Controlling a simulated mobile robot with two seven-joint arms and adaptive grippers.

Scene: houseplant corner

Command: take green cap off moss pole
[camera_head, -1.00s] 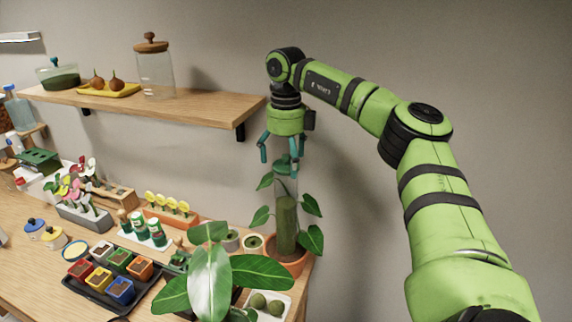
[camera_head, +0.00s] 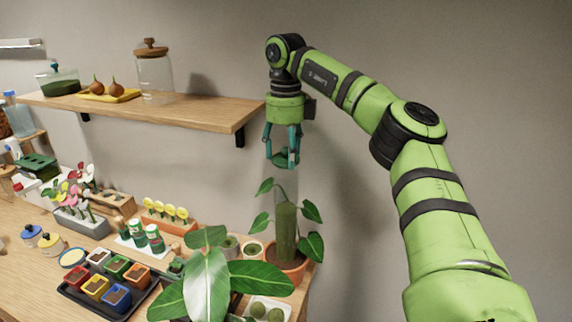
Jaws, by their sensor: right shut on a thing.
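The moss pole (camera_head: 286,235) stands upright in a terracotta pot (camera_head: 290,268) at the right end of the table, with a clear sleeve around it and green leaves at its sides. The green cap (camera_head: 286,159) is above the pole, between the fingertips of my right gripper (camera_head: 284,152). The gripper points down and is shut on the cap. The clear sleeve is faint, so I cannot tell exactly how wide the gap under the cap is. My left gripper is not in view.
A wooden shelf (camera_head: 190,112) with a glass jar (camera_head: 155,76) ends just left of my right gripper. A large-leaved plant (camera_head: 207,285) stands in front of the pole. A black tray (camera_head: 78,300) of small coloured pots is at front left. The wall right of the pole is bare.

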